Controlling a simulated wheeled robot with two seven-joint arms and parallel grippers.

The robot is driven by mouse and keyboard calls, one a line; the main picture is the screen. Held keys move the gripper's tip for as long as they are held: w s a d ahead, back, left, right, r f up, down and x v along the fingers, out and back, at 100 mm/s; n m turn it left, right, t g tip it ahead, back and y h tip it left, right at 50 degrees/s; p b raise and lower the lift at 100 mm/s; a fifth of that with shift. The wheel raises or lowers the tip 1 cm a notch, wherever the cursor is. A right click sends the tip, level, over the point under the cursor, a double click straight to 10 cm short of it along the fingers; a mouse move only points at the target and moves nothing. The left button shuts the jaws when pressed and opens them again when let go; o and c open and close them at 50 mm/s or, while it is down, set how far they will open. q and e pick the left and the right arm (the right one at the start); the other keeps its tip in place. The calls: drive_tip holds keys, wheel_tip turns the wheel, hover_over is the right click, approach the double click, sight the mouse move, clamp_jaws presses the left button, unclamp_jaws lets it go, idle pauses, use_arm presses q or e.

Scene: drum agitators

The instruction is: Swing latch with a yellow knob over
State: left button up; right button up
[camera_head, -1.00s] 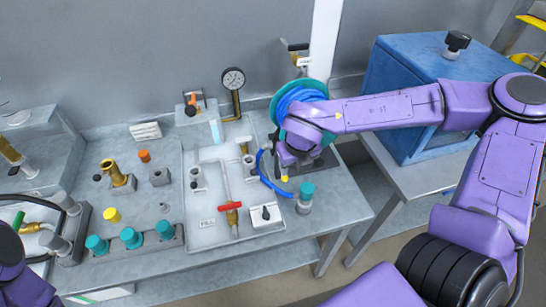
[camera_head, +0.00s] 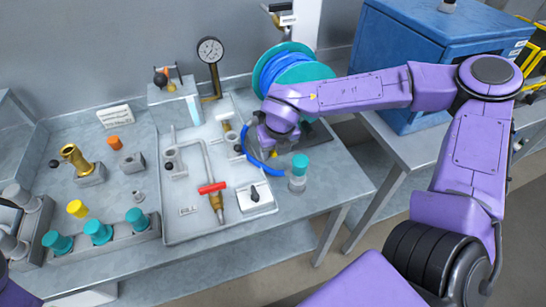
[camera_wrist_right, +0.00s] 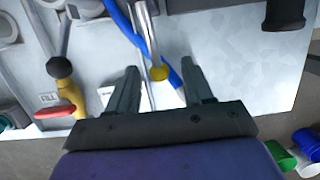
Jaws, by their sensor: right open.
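The latch shows in the right wrist view as a bare metal rod (camera_wrist_right: 146,30) ending in a round yellow knob (camera_wrist_right: 159,74). My right gripper (camera_wrist_right: 158,68) is open, with one finger on each side of the knob. Gaps show between the knob and both fingers, and nothing is gripped. My left gripper is out of view.
A blue hose (camera_wrist_right: 175,78) passes close beside the knob. A red-handled valve (camera_head: 213,188), a black-knobbed switch box (camera_head: 254,198) and a teal-capped post (camera_head: 299,172) stand nearby. The hose reel (camera_head: 290,68) is behind my gripper. The bench front right of the post is clear.

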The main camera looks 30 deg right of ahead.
drive_tip(key=shift+w+f, duration=0.3)
drive_tip(key=shift+f, duration=0.3)
drive_tip(key=shift+s+r, duration=0.1)
drive_tip(key=shift+r, duration=0.05)
drive_tip(key=c, duration=0.9)
